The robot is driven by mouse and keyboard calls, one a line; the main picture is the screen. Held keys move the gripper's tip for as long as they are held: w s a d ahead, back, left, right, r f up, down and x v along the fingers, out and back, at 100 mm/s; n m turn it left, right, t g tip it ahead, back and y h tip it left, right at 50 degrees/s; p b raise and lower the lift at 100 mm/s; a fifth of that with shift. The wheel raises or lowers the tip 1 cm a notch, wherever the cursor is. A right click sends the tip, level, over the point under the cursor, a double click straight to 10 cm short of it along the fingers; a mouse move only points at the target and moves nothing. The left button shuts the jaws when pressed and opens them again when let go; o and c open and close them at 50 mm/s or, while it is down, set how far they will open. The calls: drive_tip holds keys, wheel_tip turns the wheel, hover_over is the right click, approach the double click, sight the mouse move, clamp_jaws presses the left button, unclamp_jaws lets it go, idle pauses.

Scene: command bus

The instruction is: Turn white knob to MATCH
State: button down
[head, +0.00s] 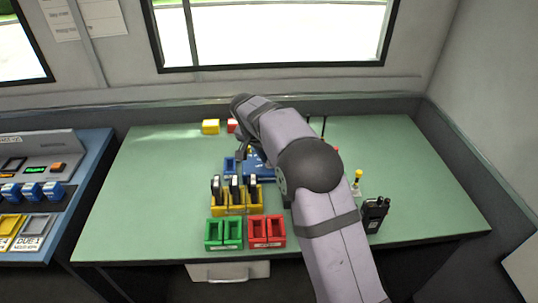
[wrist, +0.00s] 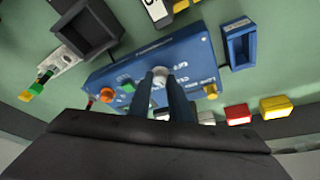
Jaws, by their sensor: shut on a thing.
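The blue control panel (wrist: 128,75) lies across the middle of the wrist view. Its white knob (wrist: 159,72) shows between the tips of my gripper (wrist: 161,84). The two dark fingers are shut on the knob from either side. An orange button, a green button and a yellow knob sit elsewhere on the panel. The panel lettering is too blurred and tilted to read, so I cannot tell where the knob points or find MATCH. In the head view my arm covers most of the panel (head: 255,168), and the knob is hidden.
Yellow trays with dark upright handsets (head: 234,188), green bins (head: 223,234) and red bins (head: 267,231) stand in front of the panel. A black radio (head: 374,214) is at right. Yellow (head: 210,126) and red blocks lie at the back. The green table's left side is clear.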

sight(259, 168)
drive_tip(key=m+p, duration=0.1)
drive_tip(key=m+g+p, duration=0.1)
drive_tip(key=m, duration=0.1)
drive_tip(key=m+h+p, duration=0.1)
drive_tip(key=p, duration=0.1)
drive_tip(key=shift+w+a+r+m, duration=0.2)
drive_tip(key=shift+w+r+m, duration=0.05)
drive_tip(key=shift+m, duration=0.05)
drive_tip(key=m+g+p, duration=0.1)
drive_tip(key=m+p, duration=0.1)
drive_tip(key=p, duration=0.1)
drive_tip(key=shift+w+f+m+g, duration=0.1)
drive_tip(key=shift+f+m+g, duration=0.05)
drive_tip(key=shift+m+g, duration=0.2)
drive_tip(key=shift+f+m+p, duration=0.1)
drive_tip(key=shift+m+p, duration=0.15)
drive_tip(key=shift+p, duration=0.15)
drive_tip(key=shift+h, duration=0.3)
drive_tip(key=c, duration=1.6)
unclamp_jaws()
drive_tip(key=shift+c, duration=0.2)
drive_tip(key=v, duration=0.7)
drive_tip(key=shift+r, duration=0.2)
